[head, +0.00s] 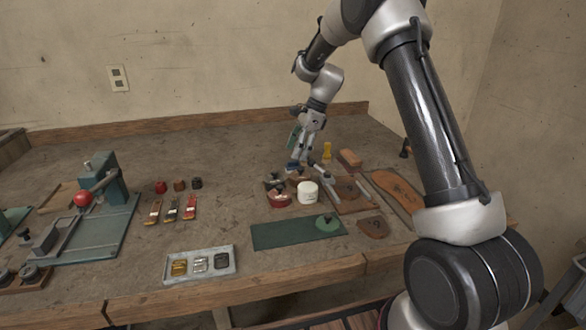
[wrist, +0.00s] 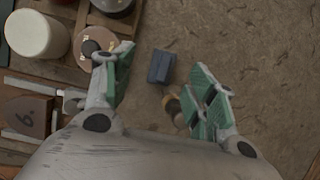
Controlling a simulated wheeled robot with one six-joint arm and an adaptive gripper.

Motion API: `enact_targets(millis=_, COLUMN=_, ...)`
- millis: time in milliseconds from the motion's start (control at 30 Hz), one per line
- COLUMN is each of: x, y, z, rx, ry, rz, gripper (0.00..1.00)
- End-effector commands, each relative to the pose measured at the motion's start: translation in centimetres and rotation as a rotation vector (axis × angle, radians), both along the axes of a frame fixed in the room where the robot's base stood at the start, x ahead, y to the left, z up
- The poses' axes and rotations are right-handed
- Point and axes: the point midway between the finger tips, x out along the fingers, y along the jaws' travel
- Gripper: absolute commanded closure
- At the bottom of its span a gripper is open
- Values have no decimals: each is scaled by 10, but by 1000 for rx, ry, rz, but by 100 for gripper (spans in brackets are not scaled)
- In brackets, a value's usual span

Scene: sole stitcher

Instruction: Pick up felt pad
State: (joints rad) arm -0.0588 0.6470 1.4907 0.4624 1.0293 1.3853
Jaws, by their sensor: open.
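A small dark blue-grey block, which looks like the felt pad (wrist: 160,66), lies on the bench top in the wrist view. It sits in the gap between my gripper's (wrist: 163,72) two green-lined fingers, apart from both. My gripper is open and empty. In the head view my gripper (head: 300,164) points down over the back of the bench, behind the white jar (head: 307,192). I cannot clearly make out the pad there. Its height under the fingertips is hard to judge.
In the wrist view a white jar (wrist: 35,34) and a brown-topped round pot (wrist: 95,45) stand close by the left finger. A tan rounded item (wrist: 174,108) lies by the right finger. A green mat (head: 275,235) and a metal tray (head: 171,270) lie nearer the front edge.

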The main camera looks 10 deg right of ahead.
Motion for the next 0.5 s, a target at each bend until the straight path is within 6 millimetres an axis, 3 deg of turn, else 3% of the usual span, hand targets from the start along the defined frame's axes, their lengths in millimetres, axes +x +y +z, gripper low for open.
enact_targets(millis=500, x=7, y=16, z=-53, rx=-2, ry=-1, rz=1, gripper=43)
